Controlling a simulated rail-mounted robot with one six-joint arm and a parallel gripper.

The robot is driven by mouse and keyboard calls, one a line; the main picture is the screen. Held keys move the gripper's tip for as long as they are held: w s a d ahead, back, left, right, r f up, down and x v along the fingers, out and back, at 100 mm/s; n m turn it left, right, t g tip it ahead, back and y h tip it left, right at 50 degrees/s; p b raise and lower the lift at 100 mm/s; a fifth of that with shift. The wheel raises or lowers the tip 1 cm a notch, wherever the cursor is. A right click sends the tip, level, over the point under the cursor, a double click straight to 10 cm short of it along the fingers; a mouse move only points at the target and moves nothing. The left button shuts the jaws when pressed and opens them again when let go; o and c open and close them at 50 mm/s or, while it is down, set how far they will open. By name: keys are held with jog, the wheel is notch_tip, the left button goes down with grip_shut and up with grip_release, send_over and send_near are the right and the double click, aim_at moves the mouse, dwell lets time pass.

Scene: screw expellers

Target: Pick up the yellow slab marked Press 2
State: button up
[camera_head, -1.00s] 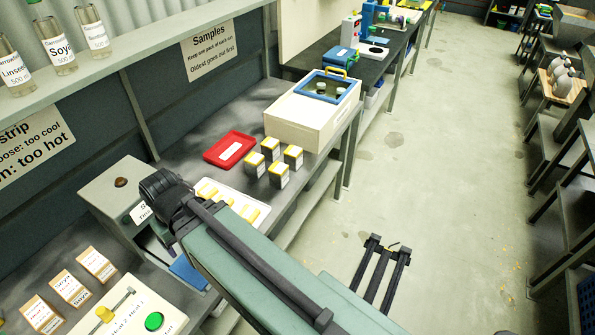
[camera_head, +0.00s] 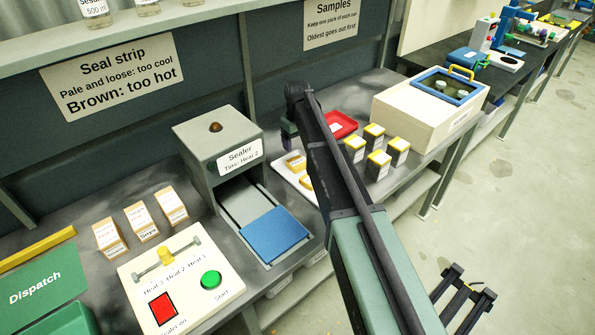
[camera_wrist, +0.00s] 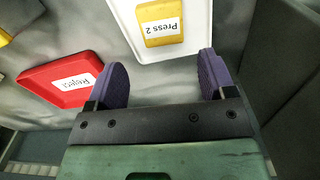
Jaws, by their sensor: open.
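The yellow slab marked Press 2 (camera_wrist: 162,24) lies on a white tray (camera_wrist: 198,32) at the top of the wrist view, its label upside down there. My gripper (camera_wrist: 163,78) is open and empty, its two purple fingers spread wide. The slab lies ahead of the gap between the fingertips, not between them. In the head view the white tray (camera_head: 281,173) is partly hidden behind my arm, with yellow slabs (camera_head: 296,162) on it. I cannot tell there which is Press 2. A purple finger (camera_head: 288,135) shows beside the tray.
A red Reject tray (camera_wrist: 62,80) lies left of the gripper in the wrist view. In the head view the grey sealer (camera_head: 215,150) stands left of the white tray. Several yellow-topped blocks (camera_head: 377,165) and a cream box (camera_head: 425,110) stand to its right.

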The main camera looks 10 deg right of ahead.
aim_at(297, 162)
notch_tip(297, 162, down, 10)
jog(key=b, duration=0.8)
jog(key=shift+w+a+r, duration=0.1)
jog(key=shift+a+r, duration=0.05)
jog(key=shift+r, duration=0.1)
jog(key=shift+r+p, duration=0.25)
jog(key=shift+p, duration=0.05)
jog(key=c, duration=0.7)
